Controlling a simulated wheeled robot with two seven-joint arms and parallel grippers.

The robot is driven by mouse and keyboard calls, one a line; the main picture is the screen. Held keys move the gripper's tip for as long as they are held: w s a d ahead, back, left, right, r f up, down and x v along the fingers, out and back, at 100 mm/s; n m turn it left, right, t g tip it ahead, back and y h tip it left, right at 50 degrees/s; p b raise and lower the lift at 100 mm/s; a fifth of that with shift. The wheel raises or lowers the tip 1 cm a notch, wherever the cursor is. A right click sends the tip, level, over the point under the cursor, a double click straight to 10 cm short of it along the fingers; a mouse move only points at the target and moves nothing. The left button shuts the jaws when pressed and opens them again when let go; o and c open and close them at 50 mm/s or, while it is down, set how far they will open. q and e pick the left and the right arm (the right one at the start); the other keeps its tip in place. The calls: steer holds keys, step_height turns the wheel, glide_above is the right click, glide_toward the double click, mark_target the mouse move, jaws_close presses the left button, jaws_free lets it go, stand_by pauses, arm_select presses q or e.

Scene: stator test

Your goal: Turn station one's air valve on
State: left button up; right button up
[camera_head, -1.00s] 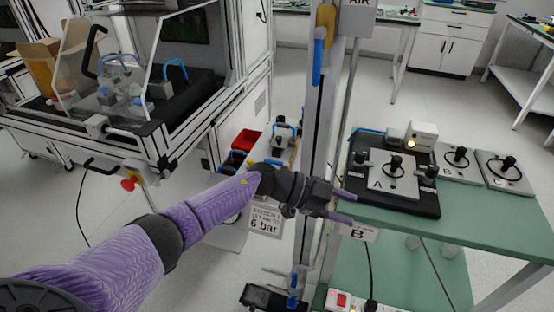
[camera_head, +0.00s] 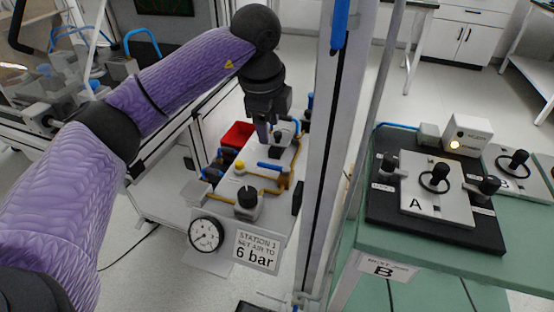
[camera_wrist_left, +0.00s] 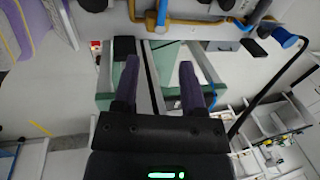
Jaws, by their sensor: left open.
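The station 1 air panel (camera_head: 222,222) stands left of the upright post, with its "Station 1, set air to 6 bar" sign (camera_head: 257,251). A blue lever (camera_head: 270,167) lies on the yellow air pipe (camera_head: 264,190) there; it also shows at the top of the left wrist view (camera_wrist_left: 198,21). A black knob (camera_head: 247,198) and a round pressure gauge (camera_head: 206,233) are nearer; the needle is too small to read. My left gripper (camera_head: 269,137) points down just beyond the lever, apart from it. Its fingers are spread and empty in the wrist view (camera_wrist_left: 160,85). My right gripper is out of view.
The upright post (camera_head: 322,150) stands close right of the left gripper. A red bin (camera_head: 238,135) sits behind the panel. A green bench (camera_head: 420,262) at right carries plate A (camera_head: 436,196) and a small lit box (camera_head: 467,134).

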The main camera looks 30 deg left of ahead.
mark_target(274, 166)
arm_select(q)
steer(key=b+x, duration=0.6)
steer(key=x, duration=0.5)
steer(key=shift+w+a+f, duration=0.1)
steer(key=shift+w+f, duration=0.05)
steer(key=shift+f, duration=0.2)
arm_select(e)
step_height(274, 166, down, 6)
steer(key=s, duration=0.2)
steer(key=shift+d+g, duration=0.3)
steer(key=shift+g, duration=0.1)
arm_select(q)
steer(key=shift+r, duration=0.1)
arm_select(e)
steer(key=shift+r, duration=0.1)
arm_select(q)
jaws_close()
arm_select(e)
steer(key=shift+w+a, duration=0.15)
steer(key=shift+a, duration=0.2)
